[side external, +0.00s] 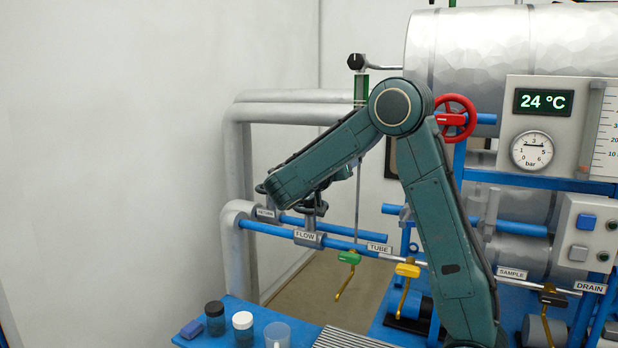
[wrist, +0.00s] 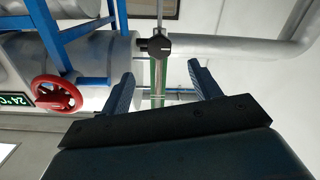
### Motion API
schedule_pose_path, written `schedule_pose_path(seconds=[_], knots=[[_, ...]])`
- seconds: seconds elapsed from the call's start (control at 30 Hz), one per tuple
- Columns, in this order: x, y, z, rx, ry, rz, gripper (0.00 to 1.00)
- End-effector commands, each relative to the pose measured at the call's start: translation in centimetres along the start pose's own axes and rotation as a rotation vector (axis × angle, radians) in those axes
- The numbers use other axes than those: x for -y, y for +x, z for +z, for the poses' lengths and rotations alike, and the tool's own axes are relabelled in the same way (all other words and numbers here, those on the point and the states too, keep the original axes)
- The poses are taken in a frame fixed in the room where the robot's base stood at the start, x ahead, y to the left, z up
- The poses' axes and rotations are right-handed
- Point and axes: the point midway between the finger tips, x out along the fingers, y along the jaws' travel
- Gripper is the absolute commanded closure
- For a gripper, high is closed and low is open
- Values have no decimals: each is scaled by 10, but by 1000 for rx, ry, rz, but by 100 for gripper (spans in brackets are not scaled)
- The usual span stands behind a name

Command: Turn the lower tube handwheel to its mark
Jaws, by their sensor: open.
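A small dark knob-like handwheel (wrist: 160,46) shows in the wrist view, at the end of a green sight tube (wrist: 153,78) with a thin grey rod on its other side. It appears to be the lower tube handwheel; its mark is too small to make out. My gripper (wrist: 162,84) is open and empty, its two blue-grey fingers on either side of the tube in the picture, apart from the handwheel. In the side view the green tube (side external: 361,88) has another black knob (side external: 356,62) at its top. My arm hides the tube's lower end there.
A red handwheel (side external: 456,118) stands right of my elbow. Jars (side external: 243,325) stand on the blue bench. Space left of my arm is clear.

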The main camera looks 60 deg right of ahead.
Motion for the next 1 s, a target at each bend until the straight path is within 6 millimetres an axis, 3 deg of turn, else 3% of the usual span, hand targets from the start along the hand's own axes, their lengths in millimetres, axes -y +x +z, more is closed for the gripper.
schedule_pose_path(seconds=[0.47, 1.0], knots=[[0, 10, -1, -8, -1, 10, 38], [-2, 74, -1, -9, 0, 15, 38]])
